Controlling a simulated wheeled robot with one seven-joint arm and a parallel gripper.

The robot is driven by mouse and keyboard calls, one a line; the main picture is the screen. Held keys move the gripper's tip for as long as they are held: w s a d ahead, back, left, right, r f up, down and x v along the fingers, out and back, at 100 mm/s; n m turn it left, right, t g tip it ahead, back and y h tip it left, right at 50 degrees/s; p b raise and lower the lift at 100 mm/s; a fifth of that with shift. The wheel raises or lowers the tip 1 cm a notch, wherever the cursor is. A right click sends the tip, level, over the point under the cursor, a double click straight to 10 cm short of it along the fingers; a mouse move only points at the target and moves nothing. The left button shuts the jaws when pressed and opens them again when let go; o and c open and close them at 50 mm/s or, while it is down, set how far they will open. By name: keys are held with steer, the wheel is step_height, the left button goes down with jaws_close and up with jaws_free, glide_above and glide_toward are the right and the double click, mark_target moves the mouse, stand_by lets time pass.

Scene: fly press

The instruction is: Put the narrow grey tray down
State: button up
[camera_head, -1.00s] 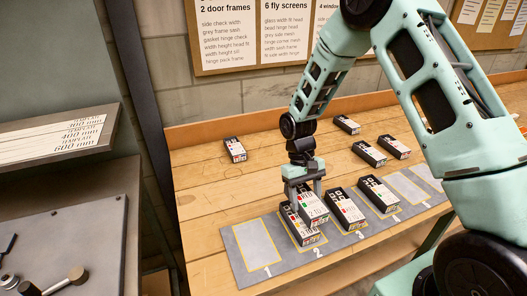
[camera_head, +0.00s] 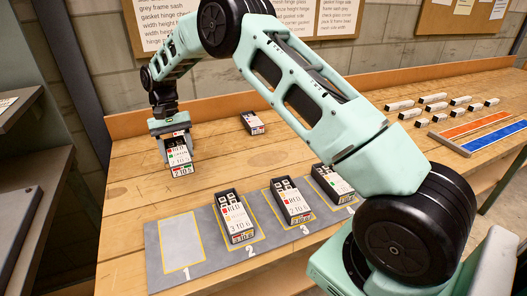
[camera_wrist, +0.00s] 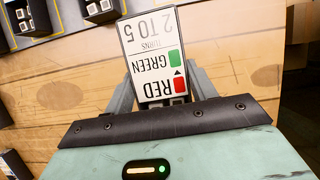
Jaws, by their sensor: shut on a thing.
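My gripper (camera_head: 176,145) is shut on a narrow tray (camera_head: 180,160) at the back left of the bench. The tray carries a white card with RED, GREEN and TURNS 2 TO 5, with a red and a green mark. In the wrist view the tray (camera_wrist: 155,50) lies between my fingers, its card facing the camera. Much of its body is hidden by the card and fingers, so its grey barely shows. I cannot tell whether its underside touches the wooden bench (camera_head: 135,195).
A grey mat (camera_head: 208,228) has an empty outlined place 1 (camera_head: 181,245). Dark carded trays stand in place 2 (camera_head: 236,218), place 3 (camera_head: 291,202) and place 4 (camera_head: 332,184). Another tray (camera_head: 252,122) stands at the back. Bare wood surrounds the held tray.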

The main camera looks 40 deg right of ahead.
mark_target(169, 143)
steer(key=shift+w+a+r+b, duration=0.3)
steer(key=shift+w+a+r, duration=0.05)
steer(key=shift+w+a, duration=0.35)
step_height(169, 143, down, 10)
steer(key=shift+r+p, duration=0.1)
steer(key=shift+p, duration=0.75)
steer(key=shift+f, duration=0.2)
steer(key=o, duration=1.1)
steer(key=shift+o, duration=0.2)
steer(key=b+v, duration=0.2)
steer(key=v, duration=1)
steer(key=shift+d+r, duration=0.1)
steer(key=shift+r, duration=0.1)
